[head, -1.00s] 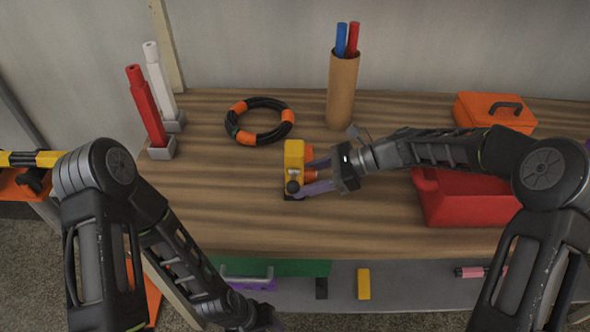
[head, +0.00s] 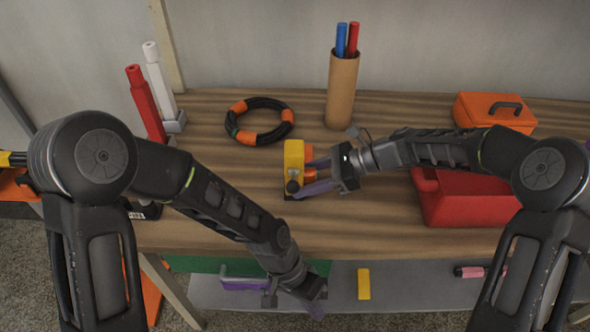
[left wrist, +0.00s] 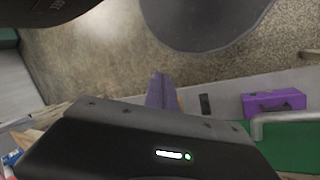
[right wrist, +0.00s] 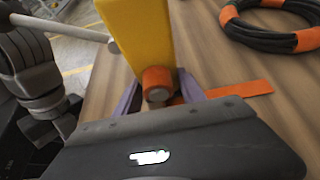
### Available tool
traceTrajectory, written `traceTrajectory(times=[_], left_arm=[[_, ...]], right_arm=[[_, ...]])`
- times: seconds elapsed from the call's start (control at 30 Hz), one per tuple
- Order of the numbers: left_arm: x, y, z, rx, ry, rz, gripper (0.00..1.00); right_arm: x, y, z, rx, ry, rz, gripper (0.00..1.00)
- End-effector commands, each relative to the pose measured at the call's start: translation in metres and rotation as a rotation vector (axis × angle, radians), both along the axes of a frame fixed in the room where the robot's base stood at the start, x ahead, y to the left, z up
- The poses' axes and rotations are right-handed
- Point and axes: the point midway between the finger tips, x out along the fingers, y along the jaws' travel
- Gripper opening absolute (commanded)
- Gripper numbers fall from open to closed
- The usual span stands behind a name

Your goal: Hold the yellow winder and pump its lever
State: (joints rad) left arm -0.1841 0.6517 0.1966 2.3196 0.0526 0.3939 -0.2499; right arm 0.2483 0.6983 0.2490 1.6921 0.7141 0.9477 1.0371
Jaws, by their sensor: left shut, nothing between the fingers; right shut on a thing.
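The yellow winder (head: 293,157) stands on the wooden table, with a dark knob at its front and an orange part on its right side. My right gripper (head: 318,175) is shut on the winder from the right. My left gripper (head: 316,308) is shut and empty, low in front of the table edge, apart from the winder. Its purple fingers (left wrist: 160,90) show in the left wrist view.
A black and orange hose coil (head: 259,121) lies behind the winder. A cardboard tube (head: 342,92) holds blue and red rods. Red and white posts stand back left. A red box (head: 465,200) and orange toolbox (head: 495,112) are right. A lower shelf holds a purple case (left wrist: 274,102).

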Motion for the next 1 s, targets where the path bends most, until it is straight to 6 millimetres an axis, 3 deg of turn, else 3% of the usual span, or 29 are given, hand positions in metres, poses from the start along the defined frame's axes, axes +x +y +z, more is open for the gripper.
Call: traceTrajectory(times=[0.1,0.27,0.43,0.6,0.8,1.0], left_arm=[[-0.016,-0.026,0.059,-0.019,-0.018,-0.255,0.00],[-0.024,-0.039,0.145,-0.021,-0.081,-0.531,0.00],[0.019,-0.031,0.226,-0.006,-0.233,-0.585,0.00],[0.073,-0.006,0.293,0.011,-0.396,-0.508,0.00],[0.116,0.030,0.354,0.031,-0.536,-0.401,0.00],[0.133,0.051,0.382,0.040,-0.596,-0.347,0.00]], right_arm=[[0.000,0.000,0.000,-0.001,0.000,-0.001,0.25],[0.000,0.000,0.000,-0.001,0.000,-0.001,0.25],[0.000,0.000,0.000,0.000,0.000,-0.001,0.25],[0.000,0.000,0.000,0.000,0.000,0.000,0.25],[0.000,0.000,0.000,0.000,0.000,0.000,0.25],[0.000,0.000,0.000,0.000,0.000,0.000,0.25]])
